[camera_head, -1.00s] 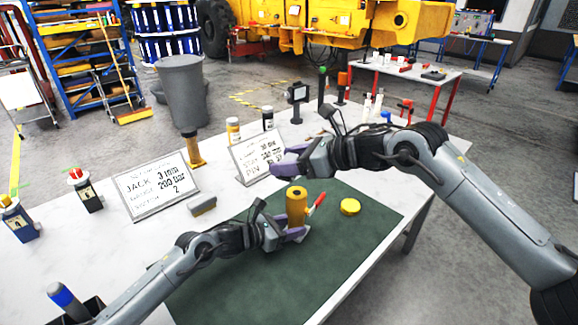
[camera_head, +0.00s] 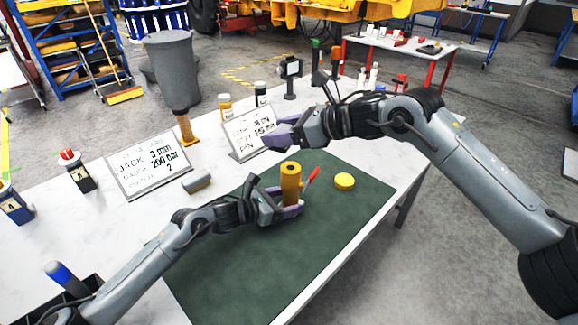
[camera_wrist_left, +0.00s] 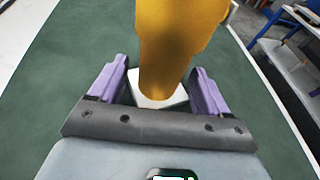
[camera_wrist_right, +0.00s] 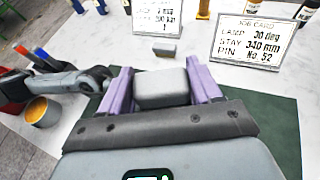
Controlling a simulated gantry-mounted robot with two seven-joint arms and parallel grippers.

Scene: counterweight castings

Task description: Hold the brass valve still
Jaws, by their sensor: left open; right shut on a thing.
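The brass valve (camera_head: 291,180) stands upright on the green mat (camera_head: 335,225), a yellow-brown cylinder with a hole in its top. A red lever (camera_head: 313,175) shows just right of it. My left gripper (camera_head: 290,208) is low at the valve, with its purple fingers apart on either side. In the left wrist view the valve (camera_wrist_left: 170,45) rises between the open fingers (camera_wrist_left: 160,92), above a pale block (camera_wrist_left: 150,101). My right gripper (camera_head: 280,135) is above the mat's far edge. The right wrist view shows its fingers on a light grey block (camera_wrist_right: 161,88).
A yellow disc (camera_head: 344,181) lies right of the valve. Two sign cards (camera_head: 148,170) (camera_head: 250,132) and a small grey block (camera_head: 197,181) stand on the white table. The mat's near part is clear.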

